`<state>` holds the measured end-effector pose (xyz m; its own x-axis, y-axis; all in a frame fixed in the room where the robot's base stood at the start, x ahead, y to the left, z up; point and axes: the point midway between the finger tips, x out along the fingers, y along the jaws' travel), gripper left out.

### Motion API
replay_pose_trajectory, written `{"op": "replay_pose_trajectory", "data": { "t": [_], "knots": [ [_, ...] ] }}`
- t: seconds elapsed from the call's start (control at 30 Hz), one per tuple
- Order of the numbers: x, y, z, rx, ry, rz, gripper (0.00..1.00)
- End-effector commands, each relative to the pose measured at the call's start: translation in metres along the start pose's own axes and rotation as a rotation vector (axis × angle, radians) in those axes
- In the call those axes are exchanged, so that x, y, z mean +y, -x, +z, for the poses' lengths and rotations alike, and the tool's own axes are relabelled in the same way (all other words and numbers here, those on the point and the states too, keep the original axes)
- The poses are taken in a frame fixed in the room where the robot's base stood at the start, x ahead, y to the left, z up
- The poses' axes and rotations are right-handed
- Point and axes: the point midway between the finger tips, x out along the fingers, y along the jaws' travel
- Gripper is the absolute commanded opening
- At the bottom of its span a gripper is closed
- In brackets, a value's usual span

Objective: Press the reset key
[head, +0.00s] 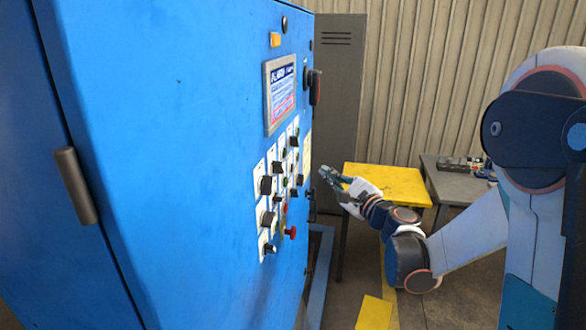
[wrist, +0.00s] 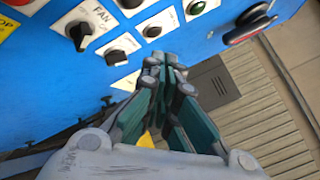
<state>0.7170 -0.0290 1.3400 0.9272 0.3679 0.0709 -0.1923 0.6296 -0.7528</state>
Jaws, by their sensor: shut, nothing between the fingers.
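The blue control cabinet (head: 190,130) carries a panel of rotary switches and buttons on its right face. No reset label is readable, so I cannot tell which control is the reset key. In the head view my gripper (head: 325,174) is shut and empty, just right of the panel. In the wrist view my gripper (wrist: 165,62) points at the cabinet's face. A black rotary knob (wrist: 80,36) labelled FAN, a second knob (wrist: 117,57), a dark button (wrist: 152,31) and a green button (wrist: 196,7) lie beyond the fingertips. I cannot tell whether the fingertips touch the panel.
A screen (head: 281,92) sits above the switches, with a large black handle (head: 315,86) beside it. A red mushroom button (head: 291,232) sticks out low on the panel. A yellow table (head: 390,184), grey bench (head: 450,185) and grey locker (head: 338,95) stand behind.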

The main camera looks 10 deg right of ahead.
Motion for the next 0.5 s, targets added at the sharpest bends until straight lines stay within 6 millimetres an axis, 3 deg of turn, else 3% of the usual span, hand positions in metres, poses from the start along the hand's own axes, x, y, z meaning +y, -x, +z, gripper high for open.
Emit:
{"op": "replay_pose_trajectory", "data": {
  "t": [0.5],
  "knots": [
    [0.029,-0.039,0.028,-0.001,-0.001,0.000,0.00]
  ]
}}
